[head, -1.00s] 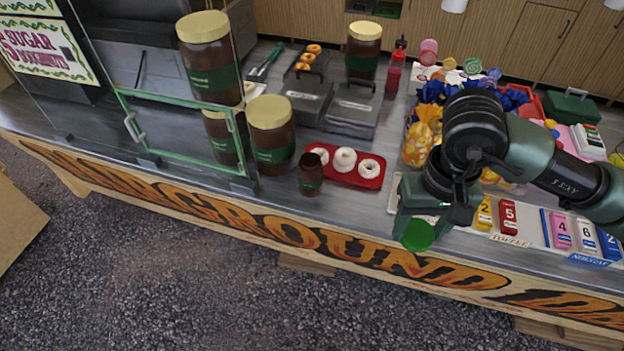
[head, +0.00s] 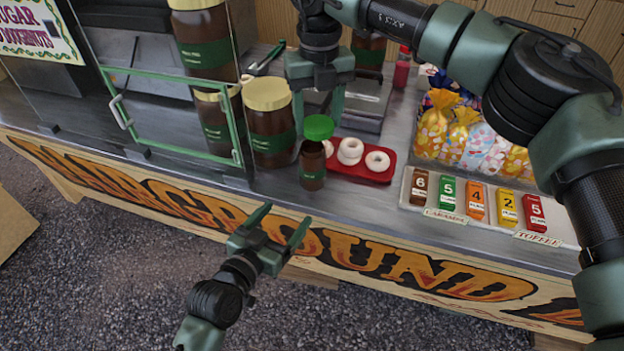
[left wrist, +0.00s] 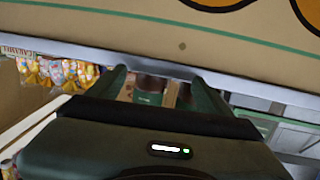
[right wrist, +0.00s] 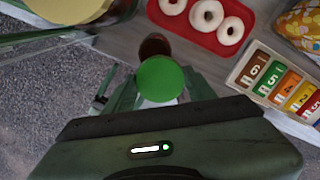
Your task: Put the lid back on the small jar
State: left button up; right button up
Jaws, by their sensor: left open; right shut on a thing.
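The small brown jar (head: 312,168) with a green label stands upright near the counter's front edge, left of the red tray. The green lid (head: 318,127) is held by my right gripper (head: 318,108), which is shut on it. In the head view the lid appears just above the jar's top. In the right wrist view the lid (right wrist: 160,78) partly covers the jar (right wrist: 154,46), so the gap is hard to judge. My left gripper (head: 282,221) is open and empty, in front of the counter edge. Its wrist view shows a green-labelled brown jar (left wrist: 148,92) between its fingers, farther off.
A large cream-lidded jar (head: 270,125) stands left of the small jar, beside the green-framed glass case (head: 170,110). The red tray (head: 378,175) of doughnuts is close on the right. A price-card tray (head: 405,195) and sweet bags (head: 447,125) lie farther right.

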pick_arm(q)
jog(key=t+h, duration=0.1)
jog(key=t, duration=0.1)
send_near(313, 160)
notch_tip(313, 160, down, 3)
jog(key=w, duration=0.1)
pick_arm(e)
jog(key=r+m, duration=0.1)
jog(key=w+a+m, duration=0.1)
jog(key=m, duration=0.1)
jog(key=shift+w+r, duration=0.25)
jog(key=shift+r, duration=0.1)
pick_arm(q)
jog(key=shift+w+a, duration=0.15)
jog(key=shift+a, duration=0.35)
jog(key=x, duration=1.2)
jog(key=shift+d, duration=0.1)
grip_shut()
pick_arm(e)
jog(key=shift+f, duration=0.1)
